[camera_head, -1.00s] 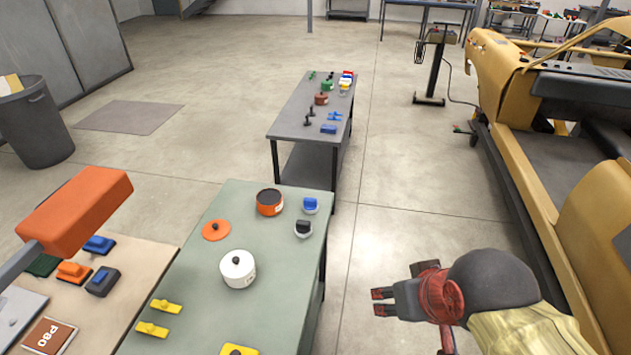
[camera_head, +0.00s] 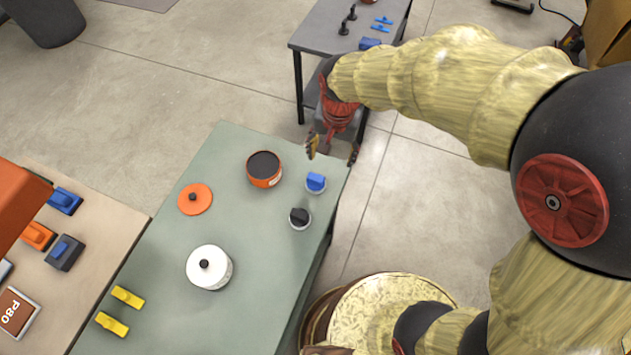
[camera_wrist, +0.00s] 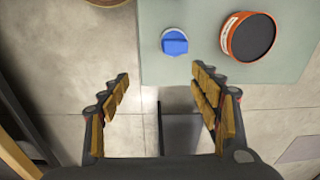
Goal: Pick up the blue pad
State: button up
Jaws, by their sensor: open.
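The blue pad (camera_head: 316,182), a blue block-shaped top on a round pale base, stands near the far right corner of the green table (camera_head: 150,245). It also shows in the wrist view (camera_wrist: 174,43), beyond my fingertips and a little right of the middle between them. My gripper (camera_head: 332,152) is open and empty, fingers pointing down, near the table's far right corner. In the wrist view my gripper (camera_wrist: 160,75) has its fingers spread wide, with nothing between them but the floor and table edge behind. The pad is apart from both fingers.
An orange pot (camera_head: 264,170) stands left of the pad, and a similar black-topped pad (camera_head: 299,218) stands nearer. An orange lid (camera_head: 194,199), a white pot (camera_head: 209,267) and yellow pieces share the table. A grey table (camera_head: 325,32) stands behind.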

send_over(316, 177)
jog(key=shift+m+g, duration=0.3)
jog(key=shift+g, duration=0.1)
notch_tip(316, 177, down, 8)
jog(key=shift+w+d+f+b, duration=0.1)
jog(key=shift+d+b, duration=0.05)
jog(key=shift+b, duration=0.15)
jog(key=f+b, duration=0.1)
jog(key=f, duration=0.4)
jog(key=shift+a+f+b, duration=0.2)
jog(key=shift+f+b, duration=0.05)
jog(key=shift+b, duration=0.1)
jog(key=shift+c, duration=1.2)
jog(key=c, duration=1)
